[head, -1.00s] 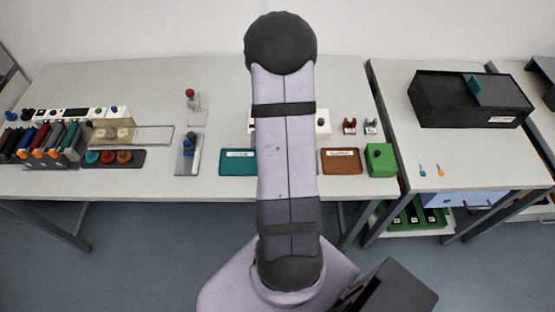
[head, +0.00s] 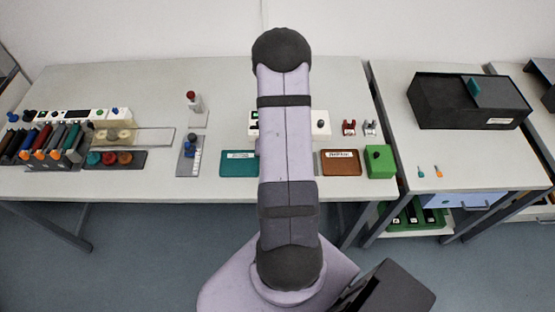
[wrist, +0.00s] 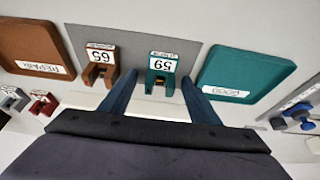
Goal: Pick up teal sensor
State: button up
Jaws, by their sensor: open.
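The teal sensor (wrist: 163,70) stands on a grey mat (wrist: 200,30) in the wrist view, with a white number label on top. A similar brown sensor (wrist: 101,68) stands to its left on the same mat. My gripper (wrist: 158,97) is open, its two blue fingers spread wide and apart from both sensors. In the head view my arm hides the gripper and both sensors.
A teal tray (wrist: 245,75) lies right of the mat and a brown tray (wrist: 45,50) left of it in the wrist view. The head view shows a white device (head: 320,123) partly behind my arm, a green box (head: 379,161) and small red and grey clips (head: 349,127).

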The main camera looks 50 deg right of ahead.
jog(key=c, duration=1.1)
jog(key=shift+r, duration=0.1)
jog(key=shift+c, duration=0.2)
jog(key=shift+d+r, duration=0.1)
jog(key=shift+r, duration=0.4)
notch_tip(320, 180, up, 9)
jog(key=p, duration=0.3)
jog(key=shift+f, duration=0.1)
